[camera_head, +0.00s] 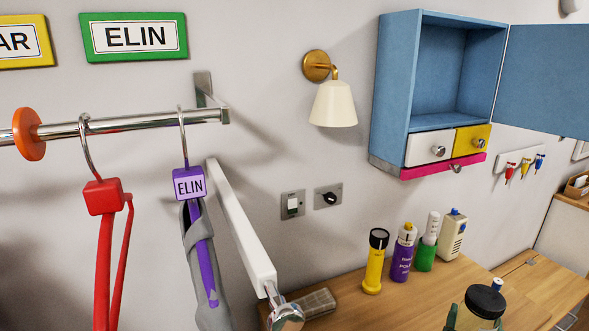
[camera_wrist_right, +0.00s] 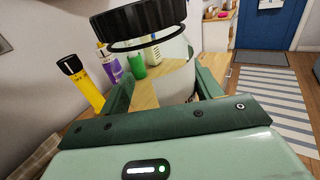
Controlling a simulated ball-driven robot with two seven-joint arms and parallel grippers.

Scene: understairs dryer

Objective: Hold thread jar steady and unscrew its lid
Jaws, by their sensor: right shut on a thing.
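The thread jar (camera_head: 476,321) is at the bottom right of the head view, cut off by the lower edge. It has a clear body and a wide black lid (camera_head: 486,299). In the right wrist view the jar (camera_wrist_right: 176,62) stands close in front, its ribbed black lid (camera_wrist_right: 138,18) on top with a thin black ring under it. My right gripper (camera_wrist_right: 166,92) has its green fingers on both sides of the jar body, below the lid, and is shut on it. The contents of the jar cannot be made out. My left gripper is in neither view.
A blue wall cabinet (camera_head: 432,75) hangs open above. A rail with hangers (camera_head: 130,124) is at left.

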